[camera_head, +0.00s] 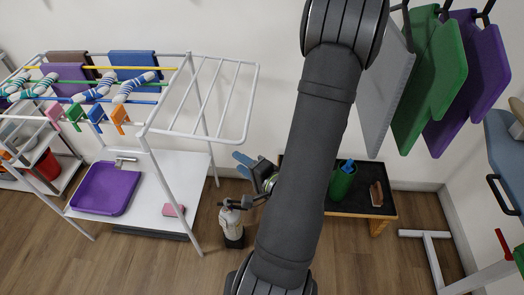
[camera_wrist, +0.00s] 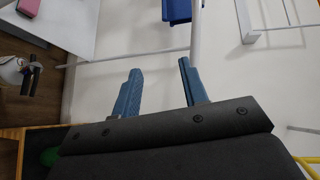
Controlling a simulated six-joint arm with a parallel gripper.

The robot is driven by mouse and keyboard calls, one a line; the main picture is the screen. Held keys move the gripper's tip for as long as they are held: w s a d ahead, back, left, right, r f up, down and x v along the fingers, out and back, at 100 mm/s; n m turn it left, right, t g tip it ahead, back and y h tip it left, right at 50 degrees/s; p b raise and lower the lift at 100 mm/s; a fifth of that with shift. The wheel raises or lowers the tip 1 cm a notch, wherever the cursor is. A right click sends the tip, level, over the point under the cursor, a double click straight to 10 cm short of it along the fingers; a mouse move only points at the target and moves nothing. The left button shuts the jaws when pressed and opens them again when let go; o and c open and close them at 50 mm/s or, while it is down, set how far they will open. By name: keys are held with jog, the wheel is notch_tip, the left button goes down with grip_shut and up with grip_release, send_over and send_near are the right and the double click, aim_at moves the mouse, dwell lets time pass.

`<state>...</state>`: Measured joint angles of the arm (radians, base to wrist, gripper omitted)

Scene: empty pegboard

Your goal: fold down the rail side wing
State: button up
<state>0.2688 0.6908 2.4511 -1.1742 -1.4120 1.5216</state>
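The rail side wing (camera_head: 252,103) is a white tubular frame with several thin bars. It juts out to the right from the top of the white drying rack (camera_head: 146,146), roughly level. White bars at the upper right of the wrist view (camera_wrist: 243,20) look like part of it. My gripper (camera_head: 241,164) has blue fingers and is below and near the right end of the wing, apart from it. In the wrist view my gripper (camera_wrist: 157,82) is open, with nothing between its fingers. My dark arm comes down from above at the right of the rack.
The rack holds socks, cloths and coloured clips, with a purple tray (camera_head: 104,188) on its lower shelf. A white bottle-like object (camera_head: 232,222) stands on the floor below my gripper. A low black-topped table (camera_head: 350,205) is behind my arm. Boards (camera_head: 430,85) hang at the right.

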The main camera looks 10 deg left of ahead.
aim_at(245, 131)
jog(key=w+d+r+m+t+h, duration=0.2)
jog(key=d+r+m+t, duration=0.1)
jog(key=d+r+t, duration=0.15)
jog(key=shift+f+x, duration=0.2)
jog(key=shift+x, duration=1.3)
jog(key=shift+f+x, duration=0.2)
jog(key=shift+x, duration=1.25)
jog(key=shift+f+x, duration=0.2)
jog(key=shift+x, duration=1.3)
jog(key=shift+w+d, duration=0.1)
jog(key=c, duration=0.8)
jog(key=shift+a+f, duration=0.25)
jog(key=shift+f, duration=1)
jog(key=shift+a+f, duration=0.25)
jog(key=shift+f, duration=1)
